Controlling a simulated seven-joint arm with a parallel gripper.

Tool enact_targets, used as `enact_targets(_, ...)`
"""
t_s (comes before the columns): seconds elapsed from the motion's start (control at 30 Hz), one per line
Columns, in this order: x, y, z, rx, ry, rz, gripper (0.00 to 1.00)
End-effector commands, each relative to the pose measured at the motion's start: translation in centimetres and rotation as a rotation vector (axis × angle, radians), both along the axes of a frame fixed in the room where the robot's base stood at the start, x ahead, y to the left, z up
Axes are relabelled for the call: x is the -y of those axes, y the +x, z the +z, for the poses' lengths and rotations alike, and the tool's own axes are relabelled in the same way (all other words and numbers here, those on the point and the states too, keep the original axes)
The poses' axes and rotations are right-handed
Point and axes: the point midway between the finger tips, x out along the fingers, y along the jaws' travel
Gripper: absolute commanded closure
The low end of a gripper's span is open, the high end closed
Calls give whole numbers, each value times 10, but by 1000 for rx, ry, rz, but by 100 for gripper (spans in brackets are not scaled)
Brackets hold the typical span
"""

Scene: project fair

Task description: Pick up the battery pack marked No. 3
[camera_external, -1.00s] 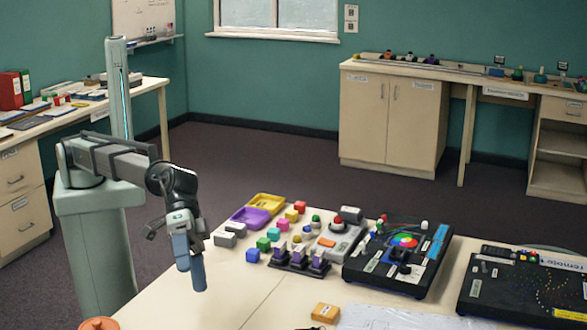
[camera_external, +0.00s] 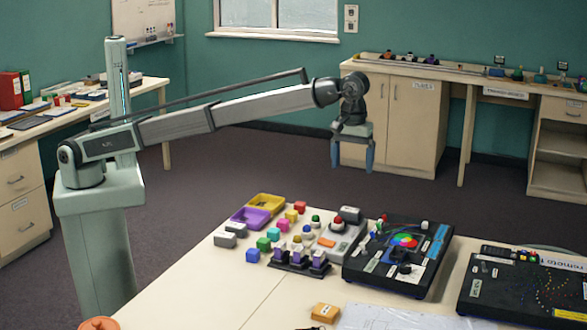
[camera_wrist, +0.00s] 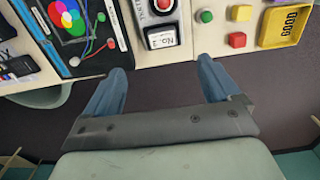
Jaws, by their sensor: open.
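A dark box with a white label (camera_wrist: 160,38) sits at the table edge in the wrist view, by a grey device. The label starts with "No."; its digit is too blurred to read for certain. It seems to be the dark block (camera_external: 350,214) on the grey device's far end in the external view. My gripper (camera_external: 352,168) is open and empty, pointing down, high beyond the table's far edge. In the wrist view my gripper (camera_wrist: 162,70) has its fingers apart, with the labelled box showing just past the gap. I cannot tell which object is battery pack No. 3.
A black panel with a colour wheel (camera_external: 404,241) stands right of the grey device (camera_external: 340,241). Left are coloured blocks, a purple tray (camera_external: 250,217), a yellow tray (camera_external: 265,201) and a black rack with purple-topped pieces (camera_external: 299,261). The table's front left is clear.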

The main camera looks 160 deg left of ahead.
Motion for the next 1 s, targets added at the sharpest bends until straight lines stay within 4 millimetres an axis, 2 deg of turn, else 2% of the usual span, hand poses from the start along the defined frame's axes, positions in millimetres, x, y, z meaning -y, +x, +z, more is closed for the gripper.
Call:
enact_targets(0.13, -4, -7, -4, -13, -6, 18, 11)
enact_targets(0.27, -3, -7, -17, -13, -6, 16, 11)
enact_targets(0.63, -3, -6, -77, -11, -5, 14, 11)
enact_targets(0.87, -3, -6, -88, -10, -4, 14, 11)
enact_targets(1.0, -3, -6, -101, -10, -4, 14, 11)
